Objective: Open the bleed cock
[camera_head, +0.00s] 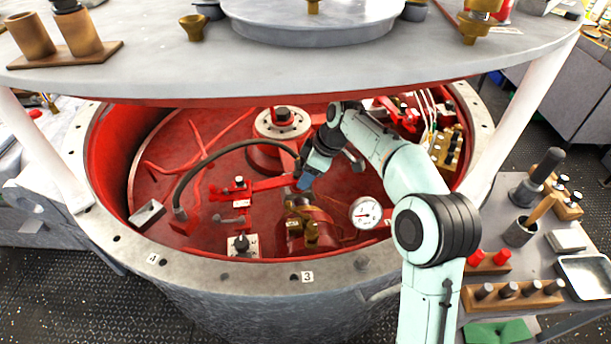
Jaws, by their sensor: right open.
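My right arm reaches from the lower right into the round red tub, and its gripper (305,182) points down inside. The gripper is open. Just below it is a brass valve fitting (311,232) on a red base, with a brass body and a dark knob. I cannot tell whether the fingers touch it. Small red and grey fittings stand to its left: a red-handled one (239,186) and a black-knobbed one on a pale plate (241,243). No label shows which is the bleed cock. My left gripper is not in view.
A round white-faced gauge (366,212) sits right of the brass fitting. A black hose (196,165) arches on the left. The tub's grey flange (215,270) rings the work, and a grey upper plate (180,60) overhangs the back. A tool bench (545,240) stands right.

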